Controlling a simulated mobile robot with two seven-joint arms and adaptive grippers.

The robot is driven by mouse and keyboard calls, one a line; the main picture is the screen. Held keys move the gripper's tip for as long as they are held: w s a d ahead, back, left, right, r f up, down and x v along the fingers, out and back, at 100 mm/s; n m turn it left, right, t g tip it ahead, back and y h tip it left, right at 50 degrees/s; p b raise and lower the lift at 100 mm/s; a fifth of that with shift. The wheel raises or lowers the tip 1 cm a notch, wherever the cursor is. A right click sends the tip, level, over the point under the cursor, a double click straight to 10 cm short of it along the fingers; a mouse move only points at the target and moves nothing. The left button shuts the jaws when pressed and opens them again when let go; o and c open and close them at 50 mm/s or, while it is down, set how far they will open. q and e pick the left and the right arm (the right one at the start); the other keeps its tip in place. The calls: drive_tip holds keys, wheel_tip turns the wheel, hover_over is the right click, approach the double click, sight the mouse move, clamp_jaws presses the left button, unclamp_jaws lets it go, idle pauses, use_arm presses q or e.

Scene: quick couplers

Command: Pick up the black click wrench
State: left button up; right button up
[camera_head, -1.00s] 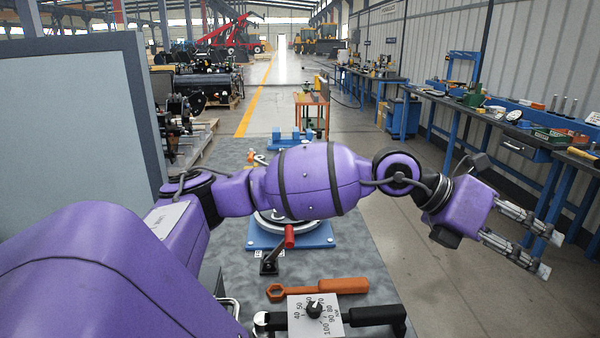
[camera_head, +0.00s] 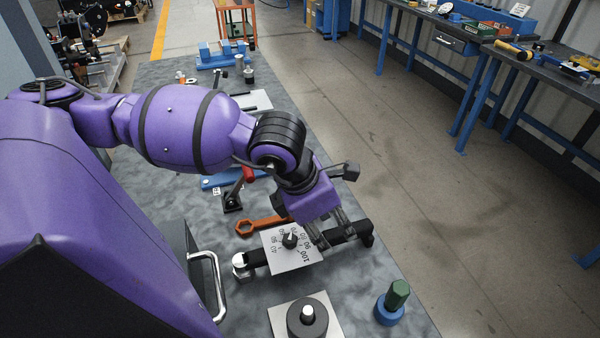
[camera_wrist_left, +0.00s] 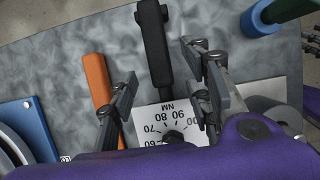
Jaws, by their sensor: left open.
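The black click wrench (camera_head: 255,257) lies on the grey mottled table top, with its head at the left and its handle to the right. A white plate with a dial (camera_head: 283,250), marked NM in the wrist view, sits at its middle. My left gripper (camera_head: 333,236) is open over the handle side of the wrench, just right of the plate. In the left wrist view the black handle (camera_wrist_left: 154,45) runs between the two spread fingers (camera_wrist_left: 168,88). Whether the fingers touch it, I cannot tell. My right gripper is not in view.
An orange wrench (camera_head: 262,226) lies just behind the black one. A grey box with a metal handle (camera_head: 207,285) stands at the left. The table edge is close at the right.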

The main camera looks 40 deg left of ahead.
sight(335, 232)
use_arm(q)
drive_tip(key=x, duration=0.6)
drive_tip(key=shift+r, duration=0.1)
clamp_jaws()
drive_tip(key=shift+r, duration=0.1)
